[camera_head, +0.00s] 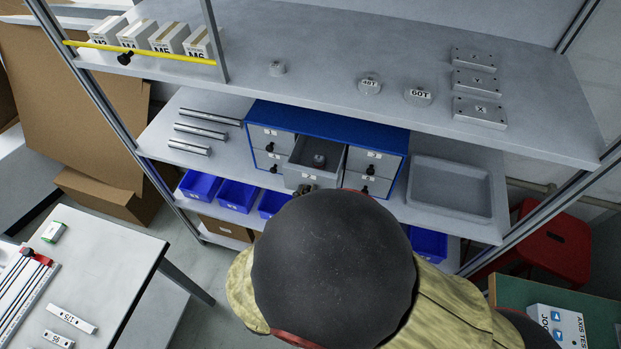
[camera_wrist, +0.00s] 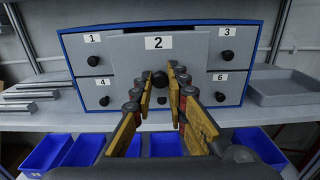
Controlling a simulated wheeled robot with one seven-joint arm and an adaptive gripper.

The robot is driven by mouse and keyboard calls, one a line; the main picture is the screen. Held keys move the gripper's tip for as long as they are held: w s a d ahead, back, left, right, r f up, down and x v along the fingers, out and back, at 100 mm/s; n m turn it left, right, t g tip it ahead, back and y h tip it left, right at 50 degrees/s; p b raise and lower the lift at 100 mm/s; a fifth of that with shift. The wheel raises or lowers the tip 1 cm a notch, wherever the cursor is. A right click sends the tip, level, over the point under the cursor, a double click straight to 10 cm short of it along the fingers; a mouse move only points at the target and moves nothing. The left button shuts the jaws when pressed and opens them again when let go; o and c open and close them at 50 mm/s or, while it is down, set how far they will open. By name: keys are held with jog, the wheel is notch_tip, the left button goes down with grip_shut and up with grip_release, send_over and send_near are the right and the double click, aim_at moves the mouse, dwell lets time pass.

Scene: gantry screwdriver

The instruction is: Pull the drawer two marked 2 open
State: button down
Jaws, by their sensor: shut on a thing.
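The blue-framed drawer cabinet (camera_head: 325,119) stands on the lower shelf and also shows in the wrist view (camera_wrist: 262,62). Drawer two (camera_wrist: 130,57), marked 2, is the top middle drawer. In the head view drawer two (camera_head: 327,181) stands pulled out from the cabinet, and a small dark round thing (camera_head: 319,160) lies inside it. My gripper (camera_wrist: 161,82) is shut on the dark round knob (camera_wrist: 158,79) of drawer two, one finger on each side. In the head view, my own arm hides most of my gripper.
Drawers 1 (camera_wrist: 92,50), 3 (camera_wrist: 238,45), 4 (camera_wrist: 95,95) and 6 (camera_wrist: 228,88) are closed. A grey tray (camera_head: 450,211) sits right of the cabinet, metal rods (camera_head: 201,131) left. The upper shelf (camera_head: 330,50) overhangs the cabinet.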

jog(key=shift+p+v, duration=0.4)
jog(key=shift+v, duration=1.75)
jog(key=c, duration=1.8)
grip_release()
jog(key=shift+o, duration=0.2)
notch_tip(320, 180, up, 10)
jog(key=shift+d, duration=0.1)
